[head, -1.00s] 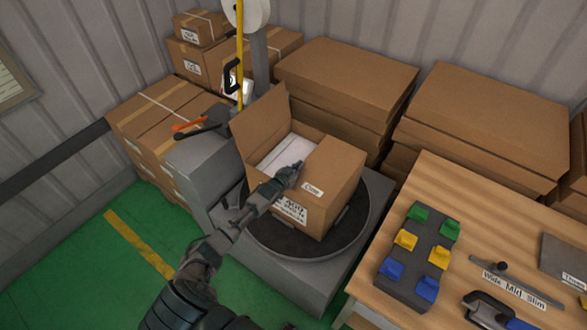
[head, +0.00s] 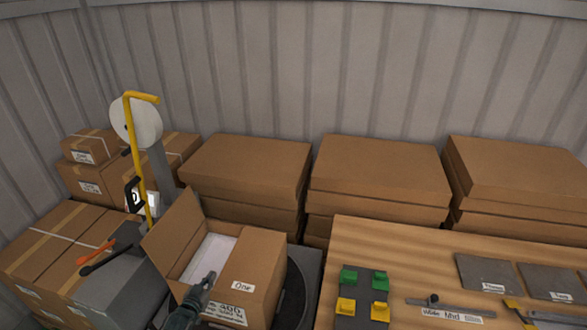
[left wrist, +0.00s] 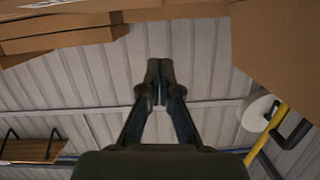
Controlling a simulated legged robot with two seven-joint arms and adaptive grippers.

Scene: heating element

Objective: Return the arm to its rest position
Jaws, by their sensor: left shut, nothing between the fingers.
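My left gripper (head: 199,291) shows at the lower part of the head view, in front of the open cardboard box (head: 262,272) labelled "One". In the left wrist view its fingers (left wrist: 159,72) are together with nothing between them. The box has a raised flap and a white sheet inside. Most of my left arm is below the head view. My right gripper is not in view.
The box stands on a dark turntable (head: 292,298). A wooden table (head: 390,240) with green and yellow blocks is at the right. Stacked cartons (head: 375,175) line the wall. A yellow-handled post (head: 138,155) with a white roll stands at the left.

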